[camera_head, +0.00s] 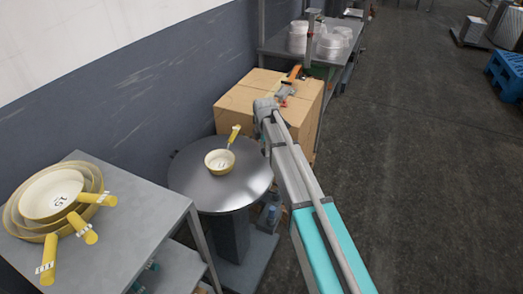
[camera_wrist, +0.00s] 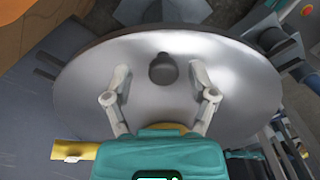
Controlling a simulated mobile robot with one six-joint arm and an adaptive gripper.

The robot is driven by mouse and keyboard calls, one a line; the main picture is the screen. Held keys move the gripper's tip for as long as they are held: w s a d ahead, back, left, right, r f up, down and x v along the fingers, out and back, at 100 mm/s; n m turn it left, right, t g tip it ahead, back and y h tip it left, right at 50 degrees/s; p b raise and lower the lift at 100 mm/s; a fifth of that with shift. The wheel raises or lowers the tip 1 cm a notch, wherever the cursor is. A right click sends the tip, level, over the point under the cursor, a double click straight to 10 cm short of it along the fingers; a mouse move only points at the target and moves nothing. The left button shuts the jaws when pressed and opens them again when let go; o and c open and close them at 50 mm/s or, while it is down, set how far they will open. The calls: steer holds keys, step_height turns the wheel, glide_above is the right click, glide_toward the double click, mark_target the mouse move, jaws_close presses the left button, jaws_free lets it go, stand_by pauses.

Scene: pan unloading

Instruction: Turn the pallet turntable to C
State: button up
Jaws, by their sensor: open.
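The pallet turntable (camera_head: 190,184) is a round grey metal disc on a dark column, beside the wall. A small cream pan (camera_head: 220,161) with a yellow handle is over its top in the head view. The disc (camera_wrist: 235,85) fills much of the wrist view, with a dark rounded shape (camera_wrist: 162,70) on it; I cannot tell whether that is a part or a shadow. My gripper (camera_wrist: 160,80) is open, its two fingers apart above the disc. A yellow handle (camera_wrist: 75,151) shows at lower left, partly hidden by my gripper's body. No letter C is legible.
A grey table (camera_head: 150,195) with stacked, yellow-handled pans (camera_head: 54,196) stands at left. Cardboard boxes (camera_head: 240,106) stand behind the turntable, with an orange tool (camera_head: 294,72) on top. A shelf holds white dishes (camera_head: 298,40). Open floor (camera_head: 430,170) lies at right, with a blue pallet (camera_head: 508,72).

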jaws_close()
steer(key=shift+a, duration=0.35)
steer(key=shift+d, duration=0.1)
